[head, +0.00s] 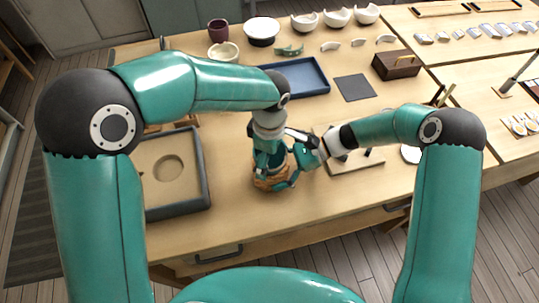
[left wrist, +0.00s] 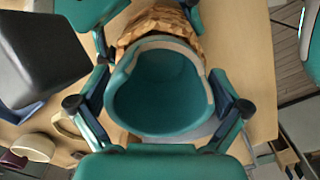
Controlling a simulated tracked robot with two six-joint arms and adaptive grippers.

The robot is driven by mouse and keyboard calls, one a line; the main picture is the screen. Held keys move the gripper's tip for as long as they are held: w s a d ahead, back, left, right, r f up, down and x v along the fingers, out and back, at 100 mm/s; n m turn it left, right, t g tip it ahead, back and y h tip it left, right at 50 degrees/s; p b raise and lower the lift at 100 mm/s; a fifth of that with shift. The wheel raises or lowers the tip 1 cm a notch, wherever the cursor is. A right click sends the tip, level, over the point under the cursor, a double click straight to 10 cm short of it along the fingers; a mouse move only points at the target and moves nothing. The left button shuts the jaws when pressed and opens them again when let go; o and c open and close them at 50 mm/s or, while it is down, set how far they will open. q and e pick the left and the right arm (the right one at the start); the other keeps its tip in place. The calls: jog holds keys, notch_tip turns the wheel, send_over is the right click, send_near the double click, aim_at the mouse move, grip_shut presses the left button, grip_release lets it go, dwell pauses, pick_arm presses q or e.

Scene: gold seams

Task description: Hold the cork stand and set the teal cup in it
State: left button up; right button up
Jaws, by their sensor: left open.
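The teal cup (left wrist: 160,92) shows its open mouth in the left wrist view, with a pale grey band along part of its rim. The tan, faceted cork stand (left wrist: 158,24) shows just beyond the cup; the cup seems to sit in it, but its base is hidden. In the head view the stand (head: 270,184) is on the table under my grippers. My left gripper (head: 268,163) points down over it, open, its fingers on either side of the cup. My right gripper (head: 298,170) reaches in from the right against the stand; its fingertips are partly hidden, so its grip is unclear.
A grey-rimmed tray (head: 205,178) with a round recess lies left. A blue tray (head: 300,77), a dark mat (head: 354,88) and a brown box (head: 396,65) lie behind. Bowls (head: 262,31) line the back edge. The table front is clear.

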pick_arm(q)
jog(key=shift+r, duration=0.15)
jog(key=shift+r, duration=2.85)
pick_arm(e)
jog(key=o, duration=0.8)
